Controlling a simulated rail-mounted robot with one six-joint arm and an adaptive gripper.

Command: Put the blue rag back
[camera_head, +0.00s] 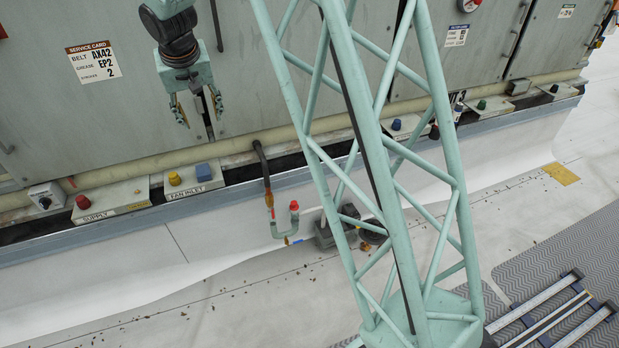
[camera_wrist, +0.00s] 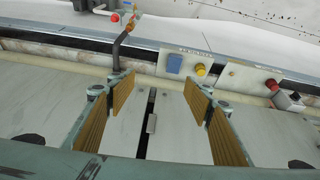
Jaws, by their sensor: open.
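A small blue piece (camera_head: 204,172) sits on the FAN INLET box, beside a yellow knob. It also shows as a flat blue square in the wrist view (camera_wrist: 174,63). I cannot tell whether it is the rag or a switch; no other cloth-like blue thing is clear. My gripper (camera_head: 197,105) hangs in front of the grey cabinet doors, above and apart from that box. In the wrist view my gripper (camera_wrist: 158,95) is open, with nothing between its tan-padded fingers. The cabinet's door seam and a small handle show beyond them.
A FAN INLET box (camera_head: 180,191) and a SUPPLY box with a red knob (camera_head: 83,202) stand on the ledge. A dark pipe (camera_head: 264,170) leads to a green U-bend with a red cap. A pale green lattice mast (camera_head: 385,180) crosses the middle. The white roof (camera_head: 120,310) at front left is mostly clear.

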